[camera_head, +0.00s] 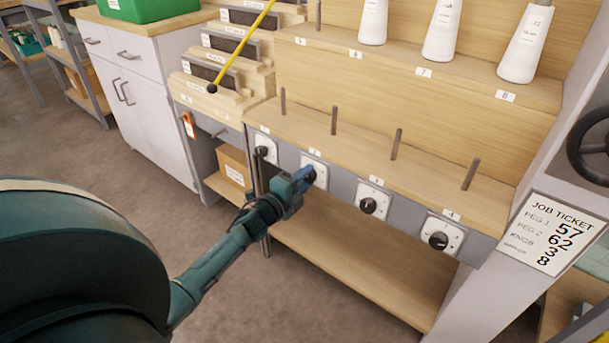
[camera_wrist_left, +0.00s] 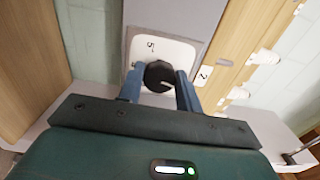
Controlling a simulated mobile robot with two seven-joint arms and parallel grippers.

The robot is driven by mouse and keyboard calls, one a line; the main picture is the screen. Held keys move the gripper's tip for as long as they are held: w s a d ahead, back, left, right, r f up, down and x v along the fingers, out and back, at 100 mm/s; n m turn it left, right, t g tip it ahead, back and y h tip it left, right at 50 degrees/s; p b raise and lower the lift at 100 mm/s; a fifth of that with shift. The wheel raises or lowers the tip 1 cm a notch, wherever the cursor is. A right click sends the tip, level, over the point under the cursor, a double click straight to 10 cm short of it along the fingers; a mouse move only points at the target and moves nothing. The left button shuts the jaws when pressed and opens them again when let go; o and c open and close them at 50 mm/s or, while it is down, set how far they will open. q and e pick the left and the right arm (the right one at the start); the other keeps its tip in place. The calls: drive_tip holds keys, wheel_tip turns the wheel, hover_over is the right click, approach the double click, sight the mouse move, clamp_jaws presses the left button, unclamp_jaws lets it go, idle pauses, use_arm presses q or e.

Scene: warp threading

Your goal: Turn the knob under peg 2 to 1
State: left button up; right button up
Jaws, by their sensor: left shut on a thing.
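My left gripper (camera_head: 304,177) is at the second dial plate (camera_head: 319,167) from the left on the rack's front. In the left wrist view its two blue fingers (camera_wrist_left: 159,92) are shut on a black round knob (camera_wrist_left: 158,74), one on each side. The knob sits on a white plate (camera_wrist_left: 174,48) on which a 5 can be read. A label with a 2 (camera_wrist_left: 204,75) is beside the plate. The other plate numbers are hidden or too small to read. A peg (camera_head: 334,118) stands on the ledge above this dial. My right gripper is not in view.
Other dials (camera_head: 265,150), (camera_head: 368,203) and (camera_head: 440,238) line the same front panel. White cones (camera_head: 441,30) stand on the upper shelf. A job ticket (camera_head: 545,232) hangs on the right post. A yellow rod (camera_head: 240,48) slants over the wooden holders at the left.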

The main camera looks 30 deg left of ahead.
use_arm(q)
drive_tip(key=shift+n+p, duration=0.45)
drive_tip(key=shift+n, duration=0.75)
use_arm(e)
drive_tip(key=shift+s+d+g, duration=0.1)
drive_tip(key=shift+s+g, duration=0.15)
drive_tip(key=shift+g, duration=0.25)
use_arm(q)
drive_tip(key=o, duration=1)
drive_tip(key=s, duration=0.4)
drive_tip(key=s+p, duration=0.1)
drive_tip(key=s, duration=0.3)
drive_tip(key=s+a+p, duration=0.1)
drive_tip(key=s, duration=0.4)
drive_tip(key=shift+s, duration=0.1)
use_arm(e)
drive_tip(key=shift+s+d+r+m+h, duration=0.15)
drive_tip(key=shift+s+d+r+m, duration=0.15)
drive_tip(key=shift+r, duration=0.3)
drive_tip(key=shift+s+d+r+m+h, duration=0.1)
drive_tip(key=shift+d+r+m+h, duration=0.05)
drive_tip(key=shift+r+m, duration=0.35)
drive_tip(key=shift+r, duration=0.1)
